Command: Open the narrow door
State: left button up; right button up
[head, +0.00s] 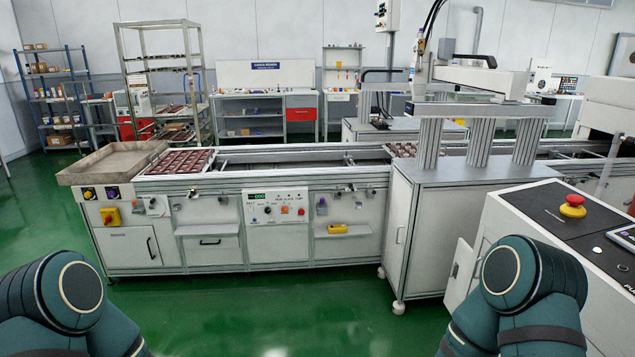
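Several door-like panels show in the head view, and I cannot tell for sure which one is the narrow door. A tall, narrow light-grey panel (401,215) with a small upright handle is on the left side of the grey cabinet under the gantry; it looks shut. A small white panel (464,258) with a dark handle stands at an angle beside the right console, partly behind my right arm. A wider white door (130,247) with a dark handle is at the conveyor's left end and looks shut. Neither of my grippers shows; only arm links are at the bottom corners.
The long conveyor bench (275,180) spans the middle, with a metal tray (110,165) at its left end. A control console (560,235) with a red emergency button (573,206) stands close on the right. The green floor (270,310) before the bench is clear.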

aim_at(401, 196)
jog(key=i, duration=1.5)
jog(key=i+z, duration=0.45)
jog(key=i, duration=0.15)
jog(key=i+j+z, duration=0.2)
jog(key=i+z, duration=1.1)
jog(key=i+j+z, duration=0.15)
jog(key=z, duration=0.3)
jog(key=i, duration=0.1)
